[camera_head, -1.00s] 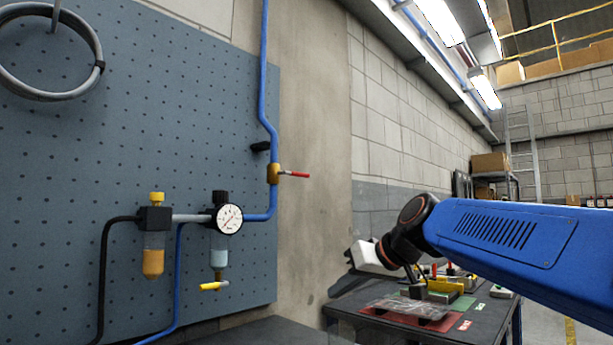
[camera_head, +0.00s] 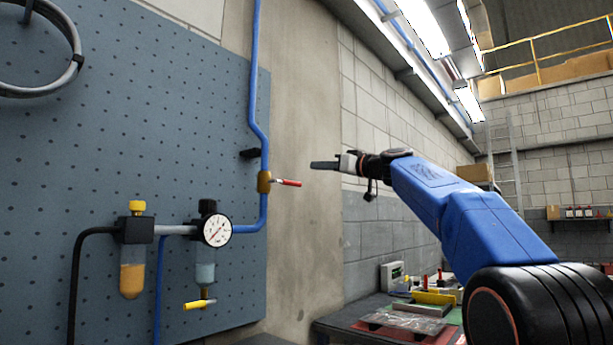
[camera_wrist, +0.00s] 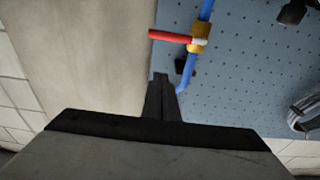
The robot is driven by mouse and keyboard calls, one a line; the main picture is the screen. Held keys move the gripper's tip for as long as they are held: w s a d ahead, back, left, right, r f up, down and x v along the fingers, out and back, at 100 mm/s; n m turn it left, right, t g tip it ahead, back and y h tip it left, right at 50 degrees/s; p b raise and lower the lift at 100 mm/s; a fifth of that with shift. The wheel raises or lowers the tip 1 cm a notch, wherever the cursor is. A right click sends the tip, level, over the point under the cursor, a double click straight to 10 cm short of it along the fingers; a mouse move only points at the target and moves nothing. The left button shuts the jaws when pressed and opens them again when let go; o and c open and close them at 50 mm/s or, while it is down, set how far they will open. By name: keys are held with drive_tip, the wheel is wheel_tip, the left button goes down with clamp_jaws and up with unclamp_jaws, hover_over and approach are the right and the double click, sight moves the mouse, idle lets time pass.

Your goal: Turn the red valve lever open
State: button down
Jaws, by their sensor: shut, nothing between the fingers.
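The red valve lever (camera_head: 288,182) sticks out to the right, nearly level, from a brass valve (camera_head: 264,182) on a vertical blue pipe (camera_head: 257,100). In the wrist view the red lever (camera_wrist: 170,36) points left from the brass valve (camera_wrist: 199,36), across the pipe. My gripper (camera_head: 312,165) is shut and empty, to the right of the lever and slightly higher in the head view. In the wrist view the shut fingers (camera_wrist: 161,78) end below the lever in the picture, with a gap between them.
A perforated blue-grey panel (camera_head: 100,120) carries a pressure gauge (camera_head: 217,231), a yellow-handled tap (camera_head: 199,304) and a coiled hose (camera_head: 75,60). Bare concrete (camera_head: 300,100) lies right of the panel. A cluttered workbench (camera_head: 350,322) stands below my arm.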

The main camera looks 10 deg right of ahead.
drive_tip(key=w+a+f, duration=0.2)
drive_tip(key=w+a, duration=0.3)
drive_tip(key=w, duration=0.2)
drive_tip(key=shift+f, duration=0.35)
idle(0.7)
drive_tip(key=shift+f+m, duration=0.4)
drive_tip(key=shift+m, duration=0.2)
drive_tip(key=s+a+f+m+h, duration=0.3)
drive_tip(key=f+m, duration=0.6)
drive_tip(key=m, duration=0.6)
drive_tip(key=shift+s+a+f+m, duration=0.2)
drive_tip(key=shift+s+a+m, duration=0.15)
drive_tip(key=shift+a, duration=0.85)
